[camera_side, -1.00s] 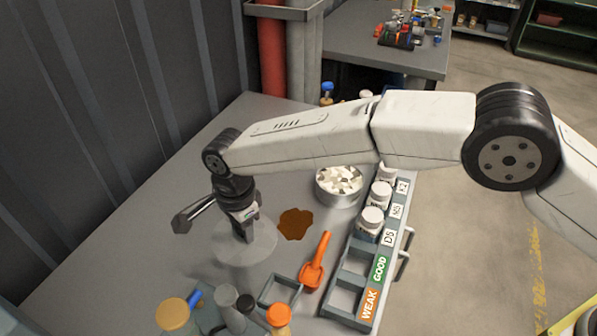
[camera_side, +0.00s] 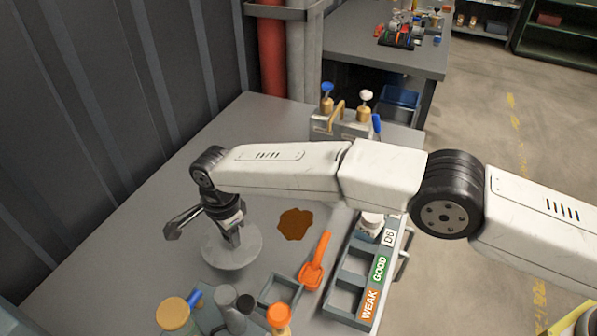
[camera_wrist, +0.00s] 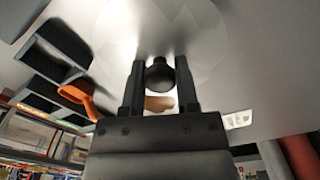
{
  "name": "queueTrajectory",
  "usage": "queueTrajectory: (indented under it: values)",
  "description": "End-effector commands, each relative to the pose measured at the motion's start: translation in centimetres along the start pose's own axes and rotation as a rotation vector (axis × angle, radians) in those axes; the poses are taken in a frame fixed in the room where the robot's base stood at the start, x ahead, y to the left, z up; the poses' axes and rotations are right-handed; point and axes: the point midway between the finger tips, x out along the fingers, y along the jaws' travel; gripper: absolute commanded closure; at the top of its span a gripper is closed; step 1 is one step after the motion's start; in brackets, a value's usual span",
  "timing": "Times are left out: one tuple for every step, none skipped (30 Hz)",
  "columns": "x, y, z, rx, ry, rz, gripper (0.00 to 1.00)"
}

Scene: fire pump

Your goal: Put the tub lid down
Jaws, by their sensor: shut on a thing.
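The tub lid is a round grey metal disc (camera_side: 232,248) with a dark knob (camera_wrist: 160,74) on top. My gripper (camera_side: 232,232) is shut on that knob, with the lid under it, over the left part of the grey table. In the wrist view my gripper (camera_wrist: 160,82) has one finger on each side of the knob, and the pale lid (camera_wrist: 190,30) spreads beyond it. I cannot tell whether the lid touches the table or hangs just above it. The tub of pale pieces is hidden behind my arm now.
A brown spill (camera_side: 295,223) lies right of the lid. An orange scoop (camera_side: 316,264) and a tray marked WEAK and GOOD (camera_side: 347,290) are further right. Several bottles, including an orange-capped one (camera_side: 279,318), stand in front. A valve unit (camera_side: 340,122) stands at the back.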

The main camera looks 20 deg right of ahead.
Motion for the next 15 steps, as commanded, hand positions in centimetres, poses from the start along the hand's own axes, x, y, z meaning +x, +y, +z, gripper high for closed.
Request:
queueTrajectory:
  values:
    - [0.0, 0.0, 0.0, 0.000, 0.000, 0.000, 1.00]
    - [0.0, 0.0, 0.0, 0.000, 0.000, 0.000, 1.00]
    - [0.0, 0.0, 0.0, 0.000, 0.000, 0.000, 1.00]
    - [0.1, 0.0, 0.0, 0.000, 0.000, 0.000, 1.00]
    - [0.1, -0.1, 0.0, 0.000, 0.000, 0.000, 1.00]
    - [0.2, -0.1, 0.0, 0.000, 0.000, 0.000, 1.00]
    - [0.3, -0.2, 0.1, 0.000, 0.000, 0.000, 1.00]
    - [0.4, -0.2, 0.1, 0.000, 0.000, 0.000, 1.00]
    - [0.5, -0.3, 0.1, 0.000, 0.000, 0.000, 1.00]
    - [0.6, -0.3, 0.1, 0.000, 0.000, 0.000, 1.00]
    - [0.9, -0.4, 0.1, 0.000, 0.001, 0.002, 1.00]
    - [1.5, -0.3, 0.1, 0.000, 0.001, 0.003, 1.00]
    - [1.9, -0.3, 0.1, 0.000, 0.001, 0.002, 1.00]
    - [2.3, -0.3, 0.1, 0.000, 0.001, 0.003, 1.00]
    - [2.7, -0.3, 0.1, 0.000, 0.000, 0.002, 1.00]
